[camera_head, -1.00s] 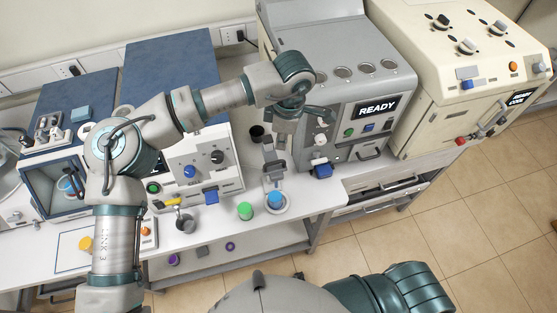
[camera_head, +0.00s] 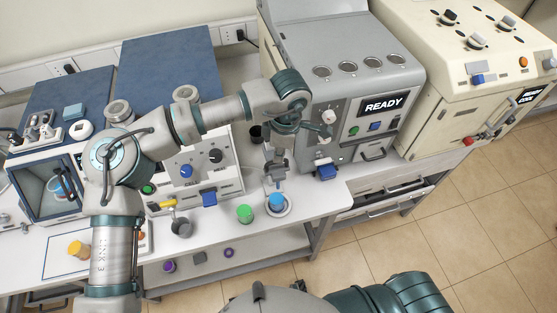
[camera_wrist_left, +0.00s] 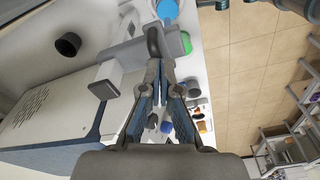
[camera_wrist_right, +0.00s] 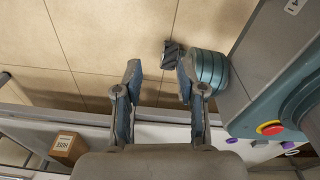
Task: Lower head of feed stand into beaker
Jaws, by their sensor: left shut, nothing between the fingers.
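The feed stand (camera_head: 276,169) is a slim grey upright near the bench's front edge. At its foot is a blue-topped round vessel (camera_head: 277,200) in a pale ring, probably the beaker; it also shows at the top of the left wrist view (camera_wrist_left: 168,8). My left gripper (camera_wrist_left: 158,66) is shut and empty, its tips at a dark grey rounded part of the stand (camera_wrist_left: 155,42); I cannot tell whether they touch. In the head view my left wrist (camera_head: 288,118) hides the stand's upper part. My right gripper (camera_wrist_right: 159,70) is open and empty, over the floor.
A green-topped container (camera_head: 245,213) stands just left of the vessel. A grey machine reading READY (camera_head: 340,110) is close on the right, a white box with knobs (camera_head: 195,170) on the left. A black cup (camera_head: 256,134) is behind. Tiled floor (camera_head: 455,220) lies open at right.

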